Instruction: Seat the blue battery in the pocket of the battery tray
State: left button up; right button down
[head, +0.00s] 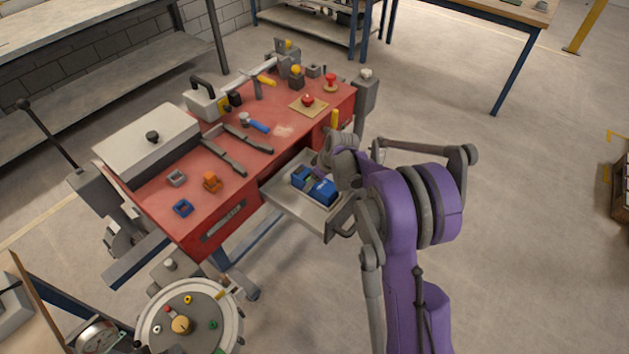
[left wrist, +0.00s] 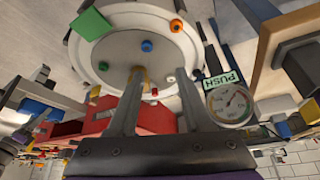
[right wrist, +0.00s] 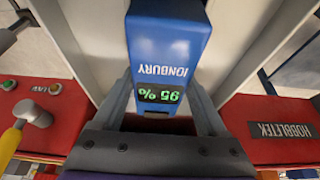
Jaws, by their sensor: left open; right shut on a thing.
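The blue battery (right wrist: 168,55), with white lettering and a green 95% display, lies between the fingers of my right gripper (right wrist: 163,108), which is shut on it. In the head view the battery (head: 322,191) is at the pulled-out light grey tray (head: 290,208) on the red bench's side. Another blue part shows just left of it; I cannot tell whether it belongs to the battery. The tray's pocket is not clearly visible, and I cannot tell whether the battery touches the tray. My left gripper (left wrist: 153,85) is open and empty, facing the round plate.
Open floor lies right of my right arm.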

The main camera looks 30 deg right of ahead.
pick_arm(q)
jog(key=shift+f, duration=0.1)
pick_arm(e)
jog(key=shift+f, duration=0.1)
grip_release()
